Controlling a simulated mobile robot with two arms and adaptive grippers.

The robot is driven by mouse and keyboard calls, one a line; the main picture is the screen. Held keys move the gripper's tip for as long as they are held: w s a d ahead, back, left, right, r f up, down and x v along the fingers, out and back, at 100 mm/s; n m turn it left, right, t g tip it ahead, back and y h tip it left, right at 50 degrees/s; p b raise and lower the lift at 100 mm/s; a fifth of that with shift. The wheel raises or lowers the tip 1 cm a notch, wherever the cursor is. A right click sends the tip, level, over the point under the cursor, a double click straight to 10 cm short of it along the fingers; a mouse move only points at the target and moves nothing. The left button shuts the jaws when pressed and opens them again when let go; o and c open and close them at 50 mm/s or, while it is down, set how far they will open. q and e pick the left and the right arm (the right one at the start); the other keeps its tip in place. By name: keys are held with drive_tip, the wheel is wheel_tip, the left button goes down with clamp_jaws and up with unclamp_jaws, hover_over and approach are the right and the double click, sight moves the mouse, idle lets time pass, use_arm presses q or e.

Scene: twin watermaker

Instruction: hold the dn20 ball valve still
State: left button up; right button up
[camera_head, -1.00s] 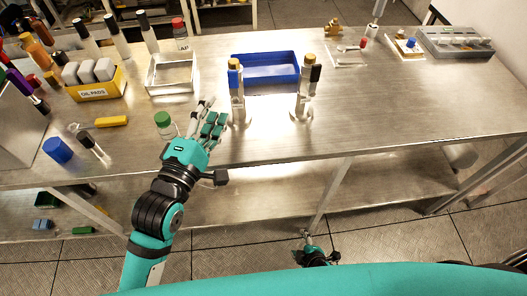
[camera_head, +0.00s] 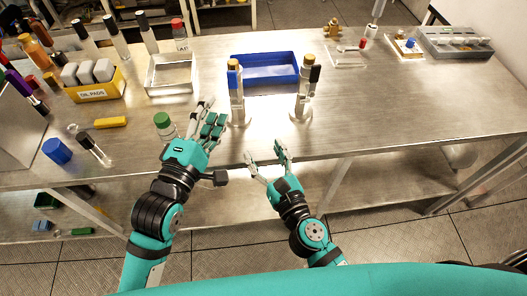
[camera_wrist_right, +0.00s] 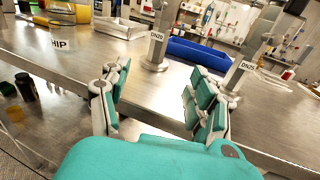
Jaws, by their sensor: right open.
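Two upright valve stands stand near the table's front edge. The left one (camera_head: 237,95), with a blue handle and brass top, carries a DN20 label in the right wrist view (camera_wrist_right: 157,36). The right one (camera_head: 305,90) has a black handle; its label appears to read DN25 in the wrist view (camera_wrist_right: 245,66). My left gripper (camera_head: 211,113) is over the table just left of the DN20 stand, fingers apart and empty. My right gripper (camera_head: 266,160) is open and empty at the front edge, in front of and below the two stands; its spread fingers show in the wrist view (camera_wrist_right: 155,95).
A blue tray (camera_head: 265,81) lies behind the stands. A green-capped jar (camera_head: 163,122) stands left of my left gripper. A clear bin (camera_head: 172,88) and a yellow oil-pads box (camera_head: 97,90) are further left. The table right of the stands is largely clear.

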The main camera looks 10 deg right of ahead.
sight(240, 110)
drive_tip(key=shift+n, duration=0.4)
drive_tip(key=x, duration=1.7)
drive_tip(key=shift+w+a, duration=0.2)
drive_tip(key=shift+w, duration=0.05)
clamp_jaws()
idle(0.3)
drive_tip(key=shift+c, duration=1)
unclamp_jaws()
clamp_jaws()
idle(0.5)
